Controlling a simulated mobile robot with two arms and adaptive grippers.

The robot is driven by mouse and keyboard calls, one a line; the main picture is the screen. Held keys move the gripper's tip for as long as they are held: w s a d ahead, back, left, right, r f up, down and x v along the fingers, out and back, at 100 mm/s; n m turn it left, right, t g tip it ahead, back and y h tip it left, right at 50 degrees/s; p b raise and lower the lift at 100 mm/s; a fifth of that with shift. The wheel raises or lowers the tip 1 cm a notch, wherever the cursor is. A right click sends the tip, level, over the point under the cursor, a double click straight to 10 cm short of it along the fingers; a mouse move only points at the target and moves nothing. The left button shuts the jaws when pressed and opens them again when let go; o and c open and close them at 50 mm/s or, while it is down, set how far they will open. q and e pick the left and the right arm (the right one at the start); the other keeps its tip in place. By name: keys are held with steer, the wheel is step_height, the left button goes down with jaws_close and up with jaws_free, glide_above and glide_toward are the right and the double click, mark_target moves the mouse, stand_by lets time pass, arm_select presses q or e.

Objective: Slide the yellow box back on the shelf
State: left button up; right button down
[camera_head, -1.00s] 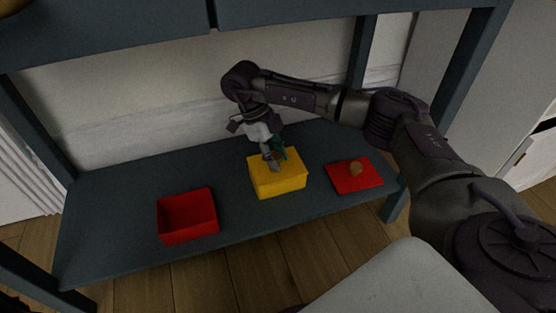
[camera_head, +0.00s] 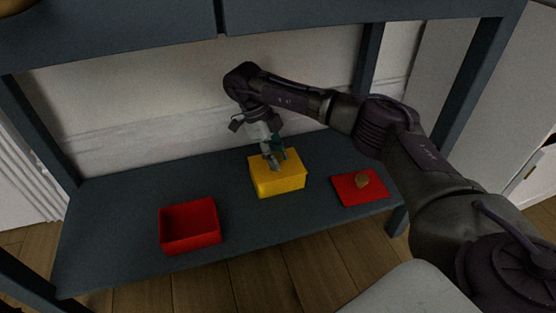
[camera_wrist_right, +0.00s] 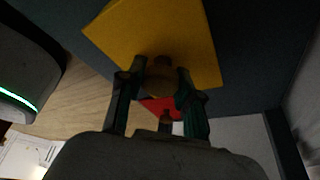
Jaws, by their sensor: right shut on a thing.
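The yellow box (camera_head: 287,184) rests on the dark blue-grey lower shelf (camera_head: 120,225), between a red open box and a red lid. My right gripper (camera_head: 274,161) reaches down onto the top of the yellow box. In the right wrist view, my right gripper (camera_wrist_right: 158,88) has its two fingers around a round brown knob (camera_wrist_right: 161,78) in front of the yellow box (camera_wrist_right: 165,35). The fingers partly hide the knob. My left gripper is not in view.
The red open box (camera_head: 190,240) looks empty and stands at the left, nearer the shelf's front. The red lid (camera_head: 352,194) with a brown knob (camera_head: 361,180) lies at the right. Shelf legs stand at the sides. Bare shelf lies behind the yellow box.

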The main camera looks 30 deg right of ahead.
steer(key=shift+w+d+b, duration=0.15)
steer(key=shift+w+b, duration=0.05)
steer(key=shift+w, duration=0.35)
steer(key=shift+w+d+b, duration=0.15)
steer(key=shift+w+b, duration=0.05)
steer(key=shift+w, duration=0.35)
steer(key=c, duration=0.7)
jaws_free()
steer(key=v, duration=1.2)
